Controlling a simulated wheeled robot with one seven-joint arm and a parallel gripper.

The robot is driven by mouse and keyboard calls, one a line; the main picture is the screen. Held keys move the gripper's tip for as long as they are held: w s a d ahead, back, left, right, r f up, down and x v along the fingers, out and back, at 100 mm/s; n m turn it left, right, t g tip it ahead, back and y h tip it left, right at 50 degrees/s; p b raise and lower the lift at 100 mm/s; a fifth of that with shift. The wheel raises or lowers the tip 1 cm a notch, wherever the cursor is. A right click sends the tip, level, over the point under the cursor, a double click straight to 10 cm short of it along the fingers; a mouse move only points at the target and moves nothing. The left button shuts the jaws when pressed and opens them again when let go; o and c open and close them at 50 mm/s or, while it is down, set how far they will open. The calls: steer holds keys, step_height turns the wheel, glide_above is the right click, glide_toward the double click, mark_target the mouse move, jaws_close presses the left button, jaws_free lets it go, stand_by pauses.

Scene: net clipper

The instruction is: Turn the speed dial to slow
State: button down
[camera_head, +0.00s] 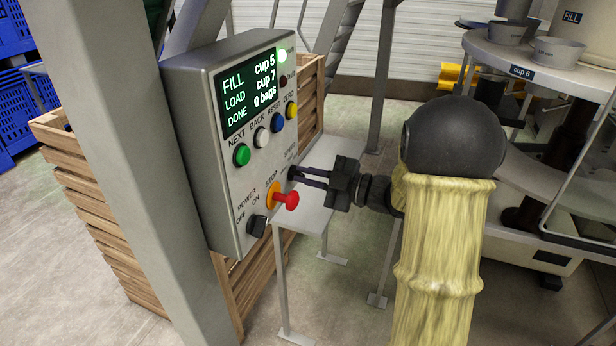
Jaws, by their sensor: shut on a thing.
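The grey control box (203,142) stands at the centre left, with its panel facing right. The speed dial (292,173) is a small dark knob at the panel's lower right edge, mostly hidden by my fingers. My gripper (301,177) reaches in from the right, its two thin dark fingers shut on the dial. The dial's pointer cannot be made out, and the lettering around it is too small or covered to read.
The red stop button (288,199) juts out just below my fingers, with the black power switch (257,226) lower left. Green (242,155), white, blue and yellow buttons sit above under a lit screen (249,92). A grey post (110,120) stands left; a cup carousel (530,55) stands right.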

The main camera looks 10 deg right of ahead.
steer(key=c, duration=1.5)
jaws_free()
steer(key=b+v, duration=0.1)
steer(key=v, duration=1.6)
steer(key=shift+s+d, duration=0.15)
